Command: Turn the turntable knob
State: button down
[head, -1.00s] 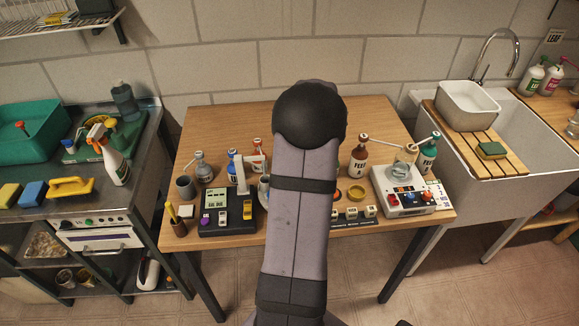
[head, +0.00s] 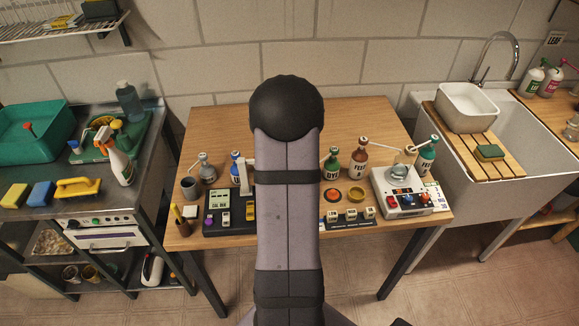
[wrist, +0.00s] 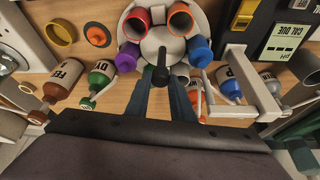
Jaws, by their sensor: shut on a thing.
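The turntable (wrist: 150,44) is a pale round disc in the upper middle of the wrist view. Red, orange-red, purple and blue cups sit around its rim. Its dark upright knob (wrist: 160,72) stands at the centre. My gripper (wrist: 164,85) reaches in from below, with its two blue-grey fingers on either side of the knob, shut on it. In the head view my arm hides the turntable, the knob and my gripper.
A green bottle (wrist: 100,75) and a brown-capped bottle (wrist: 62,82) stand left of the turntable. A blue bottle (wrist: 229,84) and a white post-like frame (wrist: 248,90) are close on the right. A white device (head: 405,202) sits at the table's right.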

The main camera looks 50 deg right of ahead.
jog(key=m+b, duration=0.2)
jog(key=b, duration=0.1)
jog(key=m+g+b, duration=0.1)
jog(key=m+b, duration=0.1)
jog(key=b, duration=0.1)
jog(key=shift+w+f+h, duration=0.2)
jog(key=shift+f+h, duration=0.2)
jog(key=m+g+b, duration=0.1)
jog(key=m+b, duration=0.1)
jog(key=shift+r+b, duration=0.1)
jog(key=shift+b, duration=0.25)
jog(key=m+b, duration=0.1)
jog(key=m+g+b, duration=0.1)
jog(key=m, duration=0.1)
jog(key=shift+w+r+m+g, duration=0.15)
jog(key=shift+r+m+g, duration=0.05)
jog(key=shift+m+g, duration=0.1)
jog(key=shift+r+m+g+y, duration=0.1)
jog(key=shift+m+g+y, duration=0.3)
jog(key=shift+m, duration=1.2)
jog(key=c, duration=1.5)
grip_release()
jog(key=shift+c, duration=0.2)
jog(key=shift+w+r, duration=0.1)
jog(key=b+v, duration=0.1)
jog(key=v, duration=0.6)
jog(key=shift+a, duration=0.2)
